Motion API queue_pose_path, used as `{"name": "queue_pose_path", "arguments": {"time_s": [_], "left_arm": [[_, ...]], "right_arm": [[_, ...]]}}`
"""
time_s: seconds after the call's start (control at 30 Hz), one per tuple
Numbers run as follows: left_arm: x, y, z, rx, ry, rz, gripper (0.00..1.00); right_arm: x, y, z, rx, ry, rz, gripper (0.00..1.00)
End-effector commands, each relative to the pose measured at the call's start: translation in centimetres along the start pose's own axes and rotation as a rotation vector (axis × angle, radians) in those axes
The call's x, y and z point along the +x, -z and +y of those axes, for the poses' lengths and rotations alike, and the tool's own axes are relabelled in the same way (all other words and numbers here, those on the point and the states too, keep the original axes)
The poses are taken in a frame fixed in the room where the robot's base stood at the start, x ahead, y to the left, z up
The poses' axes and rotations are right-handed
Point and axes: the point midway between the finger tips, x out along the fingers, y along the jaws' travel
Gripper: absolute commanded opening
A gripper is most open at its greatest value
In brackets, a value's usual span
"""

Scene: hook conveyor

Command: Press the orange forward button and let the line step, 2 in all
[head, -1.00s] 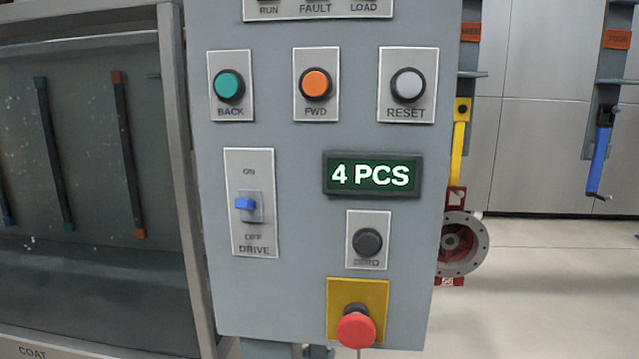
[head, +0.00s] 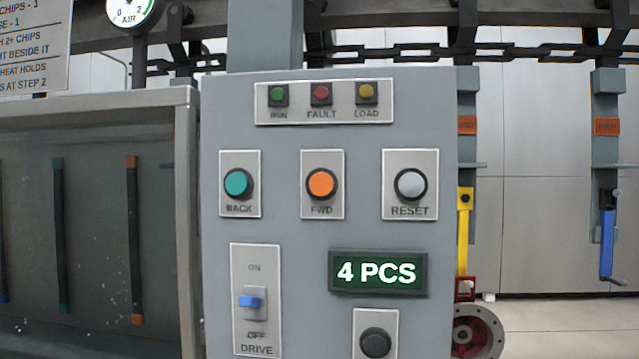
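The orange forward button (head: 321,184), labelled FWD, sits on the grey control panel (head: 300,235), between the green BACK button (head: 238,184) and the grey RESET button (head: 410,184). The display (head: 377,272) reads 4 PCS. The RUN, FAULT and LOAD lamps (head: 321,95) look unlit. Neither gripper shows.
A coating booth (head: 95,230) with a glass front stands left of the panel. An air gauge (head: 133,12) and a notice (head: 35,40) are at upper left. A dark ZERO button (head: 375,342) is at the lower edge. A red and grey round part (head: 476,332) hangs at lower right.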

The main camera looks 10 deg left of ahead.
Motion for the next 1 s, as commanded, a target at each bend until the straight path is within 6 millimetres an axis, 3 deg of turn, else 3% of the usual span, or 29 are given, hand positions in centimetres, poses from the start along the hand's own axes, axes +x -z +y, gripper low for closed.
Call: {"name": "queue_pose_path", "arguments": {"time_s": [0.13, 0.3, 1.0], "left_arm": [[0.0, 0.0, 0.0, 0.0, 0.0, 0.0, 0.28], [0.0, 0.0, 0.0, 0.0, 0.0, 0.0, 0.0], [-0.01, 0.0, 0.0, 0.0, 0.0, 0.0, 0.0]], "right_arm": [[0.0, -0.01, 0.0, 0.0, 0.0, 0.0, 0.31], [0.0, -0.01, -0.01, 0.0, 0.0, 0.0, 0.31], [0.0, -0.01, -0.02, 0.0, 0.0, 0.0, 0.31]]}}
